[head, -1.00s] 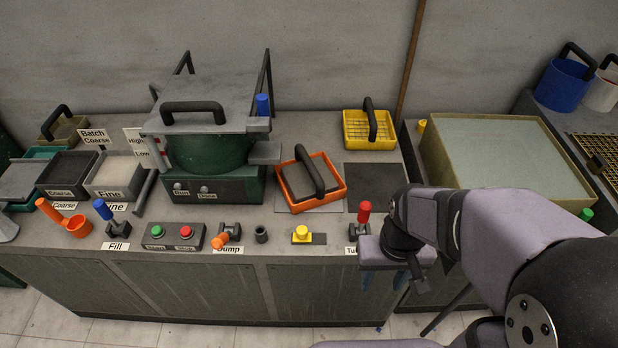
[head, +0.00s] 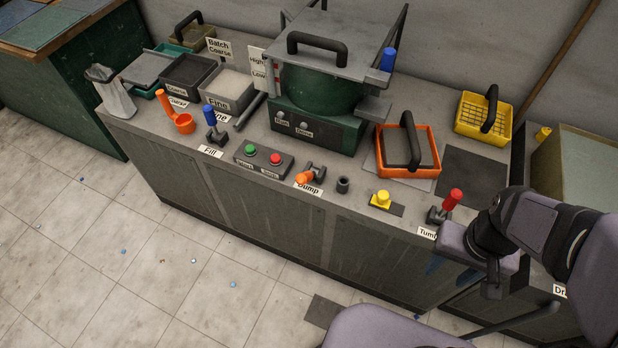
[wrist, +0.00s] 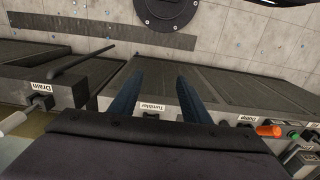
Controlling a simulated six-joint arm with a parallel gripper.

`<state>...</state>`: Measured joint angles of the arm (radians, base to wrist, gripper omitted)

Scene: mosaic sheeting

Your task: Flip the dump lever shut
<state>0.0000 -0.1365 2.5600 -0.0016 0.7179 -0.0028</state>
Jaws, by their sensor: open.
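The dump lever (head: 306,178) has an orange handle on a dark bracket near the bench's front edge. Its handle leans forward and low, while the blue fill lever (head: 210,117) and red tumbler lever (head: 453,200) stand raised. The Dump label (head: 310,189) is beside it. In the wrist view the orange handle (wrist: 269,130) shows at the right. My gripper (head: 452,268) is in front of the bench, right of the dump lever and below the tumbler lever. In the wrist view my gripper (wrist: 160,78) has two blue fingers spread apart with nothing between them.
Left of the dump lever is a button box (head: 264,160) with green and red buttons. Right of it are a short dark socket (head: 342,185) and a yellow button (head: 382,199). The green mixer (head: 318,130) stands behind. The floor (head: 150,240) before the bench is mostly clear.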

